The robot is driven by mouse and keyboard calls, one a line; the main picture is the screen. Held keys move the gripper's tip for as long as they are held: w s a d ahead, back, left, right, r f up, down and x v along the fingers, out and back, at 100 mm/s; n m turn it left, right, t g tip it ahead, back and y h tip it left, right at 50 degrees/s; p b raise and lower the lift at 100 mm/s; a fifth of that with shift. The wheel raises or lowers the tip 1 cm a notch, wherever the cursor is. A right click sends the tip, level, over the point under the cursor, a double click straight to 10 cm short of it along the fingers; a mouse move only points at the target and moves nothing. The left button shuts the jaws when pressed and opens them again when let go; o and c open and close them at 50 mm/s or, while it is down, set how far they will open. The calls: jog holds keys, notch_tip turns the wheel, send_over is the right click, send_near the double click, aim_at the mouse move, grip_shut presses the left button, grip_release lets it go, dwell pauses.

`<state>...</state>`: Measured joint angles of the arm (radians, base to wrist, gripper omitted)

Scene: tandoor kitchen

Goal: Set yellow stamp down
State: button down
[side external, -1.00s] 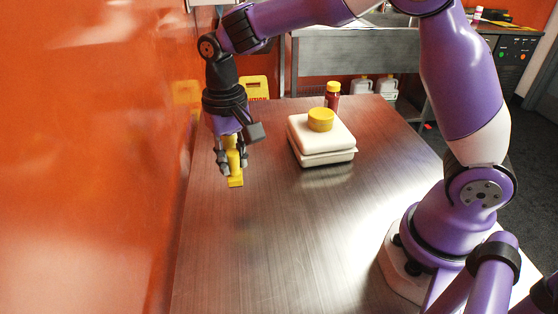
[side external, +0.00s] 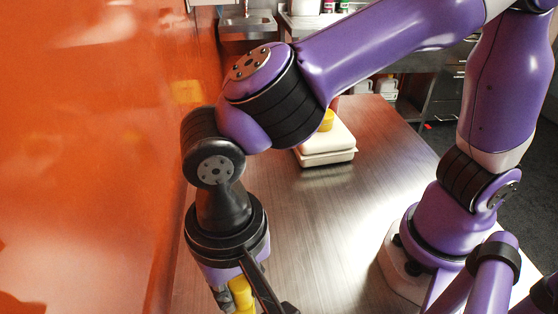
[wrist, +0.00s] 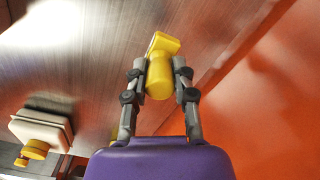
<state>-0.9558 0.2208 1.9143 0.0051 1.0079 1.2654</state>
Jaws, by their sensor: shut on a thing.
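My gripper (wrist: 160,75) is shut on the yellow stamp (wrist: 160,78), with a finger on each side of its rounded handle in the wrist view. The stamp's wider block end points away from my gripper. In the side external view the stamp (side external: 240,292) shows at the bottom edge, partly hidden by my gripper and cut off by the frame. I cannot tell whether it touches the metal table (side external: 330,230).
A white lidded box (side external: 327,148) with a yellow round thing (side external: 327,121) on it stands toward the back of the table. An orange wall (side external: 90,150) runs along the left edge. The middle of the table is clear.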

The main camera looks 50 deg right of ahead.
aim_at(245, 310)
jog(key=shift+f, duration=3.15)
jog(key=shift+f, duration=0.1)
jog(key=c, duration=0.7)
grip_release()
jog(key=r, duration=1.2)
jog(key=shift+w+d+r, duration=0.2)
jog(key=shift+w+d, duration=0.1)
jog(key=shift+d, duration=0.1)
jog(key=d+n+t, duration=0.1)
jog(key=d+t, duration=0.1)
jog(key=d, duration=0.5)
jog(key=w+d+r+n+t, duration=0.1)
jog(key=d, duration=0.7)
jog(key=w+d+r+n+t, duration=0.1)
jog(key=d+t, duration=0.1)
jog(key=d, duration=0.6)
jog(key=shift+w+d+r+n+t, duration=0.15)
jog(key=shift+w+d+n+t, duration=0.05)
jog(key=shift+d+n+t, duration=0.1)
